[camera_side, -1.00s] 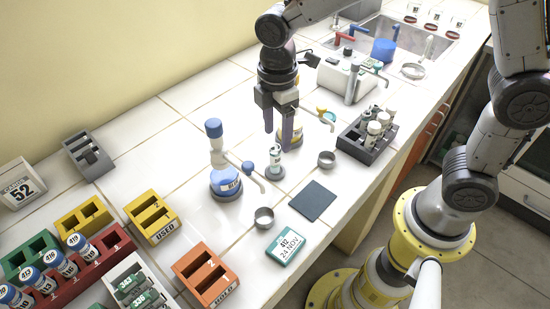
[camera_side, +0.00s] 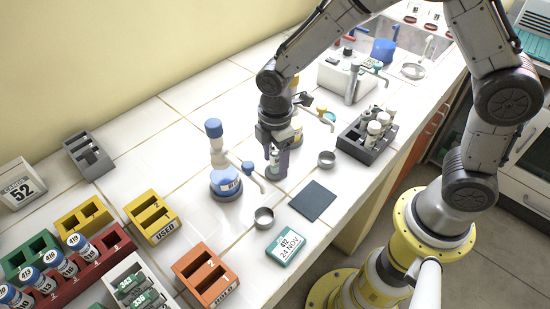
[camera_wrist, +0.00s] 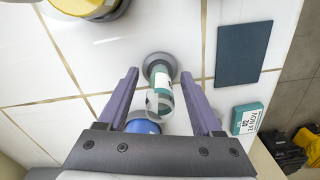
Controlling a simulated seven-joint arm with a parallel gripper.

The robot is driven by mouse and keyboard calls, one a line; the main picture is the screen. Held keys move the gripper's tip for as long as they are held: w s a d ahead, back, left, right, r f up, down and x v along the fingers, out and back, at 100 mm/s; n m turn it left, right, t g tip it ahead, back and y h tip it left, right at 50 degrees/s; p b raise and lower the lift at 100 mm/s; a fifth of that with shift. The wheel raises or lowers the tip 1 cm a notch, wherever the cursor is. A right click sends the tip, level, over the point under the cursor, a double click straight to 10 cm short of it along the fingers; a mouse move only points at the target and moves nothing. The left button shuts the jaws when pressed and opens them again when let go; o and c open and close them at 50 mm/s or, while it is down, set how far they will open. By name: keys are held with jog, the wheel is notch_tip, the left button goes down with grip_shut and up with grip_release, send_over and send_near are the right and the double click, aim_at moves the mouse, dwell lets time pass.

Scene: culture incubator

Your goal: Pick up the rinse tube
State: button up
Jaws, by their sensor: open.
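The tube (camera_wrist: 160,90), with a green band and a white label, stands in a small round grey base on the counter. I take it as the rinse tube, but its label is too small to read. In the side view the tube (camera_side: 274,160) is partly hidden by my gripper (camera_side: 276,165). In the wrist view my gripper (camera_wrist: 165,80) is open, with its two purple fingers on either side of the tube and a gap showing between them and it.
A blue-based dispenser bottle (camera_side: 225,184) stands close on the left. A dark flat pad (camera_side: 313,200), a small metal cup (camera_side: 264,217) and a green-edged label block (camera_side: 285,247) lie nearby. A dark rack (camera_side: 367,145) with several vials stands to the right.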

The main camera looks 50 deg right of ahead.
jog(key=shift+c, duration=0.4)
grip_shut()
jog(key=shift+r, duration=0.1)
